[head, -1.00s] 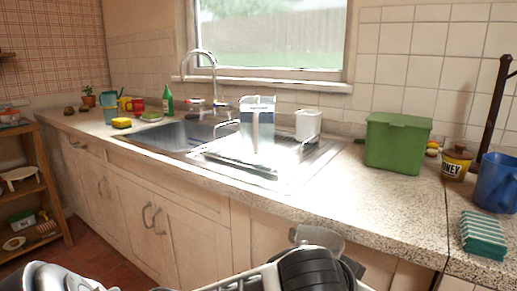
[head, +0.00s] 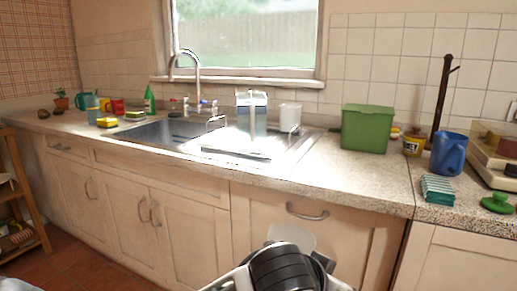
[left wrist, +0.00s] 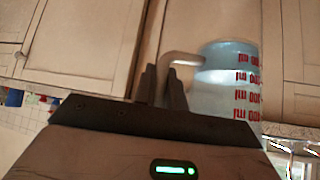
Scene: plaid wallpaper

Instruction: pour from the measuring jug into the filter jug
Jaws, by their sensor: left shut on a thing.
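The measuring jug (left wrist: 226,85) shows in the left wrist view, clear with red markings and pale blue inside. My left gripper (left wrist: 166,88) is shut on its handle. In the head view the measuring jug (head: 291,237) is a faint clear shape in front of the cabinet doors, below the worktop edge, partly hidden by my left wrist. My left gripper's fingers are hidden there. The filter jug (head: 252,114), clear with a blue-grey top and a pale handle towards me, stands upright on the drainer beside the sink, beyond and apart from the measuring jug. My right gripper is not in view.
A white cup (head: 290,116) stands just right of the filter jug. The tap (head: 186,65) rises behind the sink. A green bin (head: 367,129), honey pot (head: 413,143), blue pitcher (head: 448,153) and striped sponge (head: 437,189) are farther right. The worktop's front strip (head: 330,180) is clear.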

